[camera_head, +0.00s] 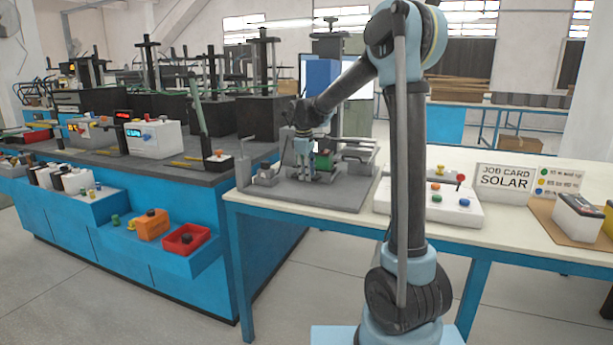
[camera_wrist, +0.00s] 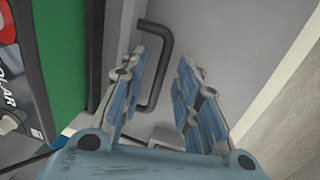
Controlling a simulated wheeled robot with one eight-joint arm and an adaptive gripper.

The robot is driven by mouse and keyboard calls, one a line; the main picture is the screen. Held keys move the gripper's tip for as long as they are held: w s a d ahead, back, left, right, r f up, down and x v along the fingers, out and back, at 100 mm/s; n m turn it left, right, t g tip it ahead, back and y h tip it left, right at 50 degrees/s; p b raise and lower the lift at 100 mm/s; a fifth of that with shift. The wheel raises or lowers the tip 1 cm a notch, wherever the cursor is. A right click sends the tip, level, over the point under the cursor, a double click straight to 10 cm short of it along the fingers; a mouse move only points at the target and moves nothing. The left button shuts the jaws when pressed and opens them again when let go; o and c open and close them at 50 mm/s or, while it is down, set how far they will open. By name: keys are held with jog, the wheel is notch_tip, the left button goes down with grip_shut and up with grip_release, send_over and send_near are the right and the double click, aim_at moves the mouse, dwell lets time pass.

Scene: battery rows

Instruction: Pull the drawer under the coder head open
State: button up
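My gripper (camera_head: 308,160) is at the coder station (camera_head: 352,180) on the near bench, pointing down in the head view. In the wrist view my gripper (camera_wrist: 162,64) is open, with its two blue fingers apart. A dark grey bar handle (camera_wrist: 158,72) on a light grey face (camera_wrist: 213,28) shows between the fingers, closer to the left one. I cannot tell whether a finger touches it. The drawer's outline and how far it stands out cannot be made out; in the head view my gripper and the station's parts hide it.
A green block (camera_wrist: 62,45) and a dark battery marked SOLAR (camera_wrist: 18,100) lie left of the fingers in the wrist view. A white button panel (camera_head: 430,207) and a job card (camera_head: 505,178) are right of the station. A blue bench (camera_head: 100,225) with batteries stands left.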

jog(key=shift+w+f, duration=0.1)
jog(key=shift+f, duration=0.35)
grip_shut()
jog(key=s+a, duration=0.1)
jog(key=s, duration=0.3)
jog(key=s+a, duration=0.2)
jog(key=s, duration=0.2)
jog(key=s+a, duration=0.1)
jog(key=s, duration=0.4)
jog(key=shift+a, duration=0.35)
grip_release()
jog(key=shift+r, duration=0.1)
